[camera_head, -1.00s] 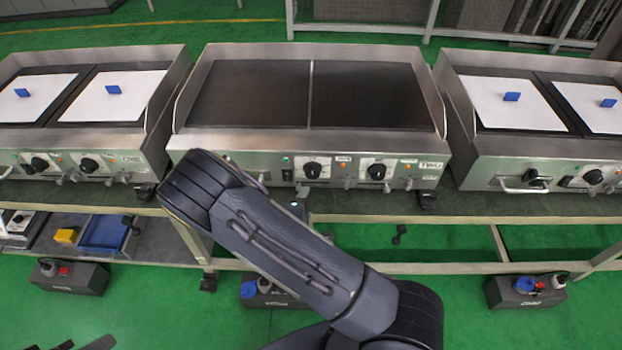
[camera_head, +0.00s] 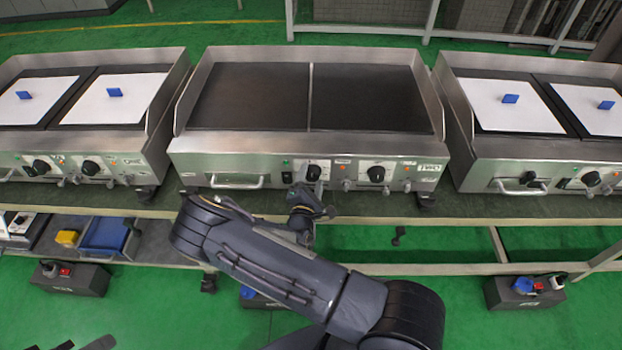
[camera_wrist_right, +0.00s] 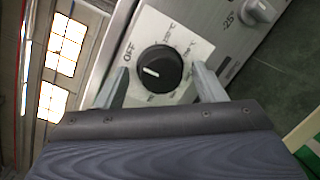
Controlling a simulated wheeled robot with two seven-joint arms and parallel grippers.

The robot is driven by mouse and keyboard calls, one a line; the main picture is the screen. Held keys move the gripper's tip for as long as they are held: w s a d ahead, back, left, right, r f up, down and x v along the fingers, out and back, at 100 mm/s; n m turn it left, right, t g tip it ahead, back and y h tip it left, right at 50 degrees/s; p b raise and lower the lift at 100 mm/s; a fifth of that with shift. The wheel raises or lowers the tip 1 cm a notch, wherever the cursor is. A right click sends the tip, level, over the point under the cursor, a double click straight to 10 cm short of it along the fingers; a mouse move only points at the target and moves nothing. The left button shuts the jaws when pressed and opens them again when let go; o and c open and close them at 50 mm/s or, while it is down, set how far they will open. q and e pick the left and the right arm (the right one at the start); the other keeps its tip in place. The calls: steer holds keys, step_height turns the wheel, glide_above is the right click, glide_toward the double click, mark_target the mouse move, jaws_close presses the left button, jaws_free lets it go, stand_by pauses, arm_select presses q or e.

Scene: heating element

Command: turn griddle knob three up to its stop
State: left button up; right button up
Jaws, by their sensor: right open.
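The middle griddle (camera_head: 308,146) has two black knobs on its front panel. My right gripper (camera_head: 304,192) is at the left one, the griddle knob (camera_head: 314,172). In the right wrist view this knob (camera_wrist_right: 160,70) sits on a white dial plate; its white pointer line points left, a little below the OFF mark. The open fingers of my right gripper (camera_wrist_right: 160,86) stand on either side of the knob, with a visible gap to each side. Dark tips at the bottom left edge of the head view look like my left gripper (camera_head: 80,345), mostly cut off.
The other black knob (camera_head: 376,173) is to the right on the same panel. A bar handle (camera_head: 237,182) is to the left. Griddles with white sheets stand on both sides. The bench edge (camera_head: 440,221) runs below the panel.

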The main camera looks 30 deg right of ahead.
steer(key=shift+c, duration=0.2)
steer(key=c, duration=0.9)
steer(key=shift+f, duration=0.1)
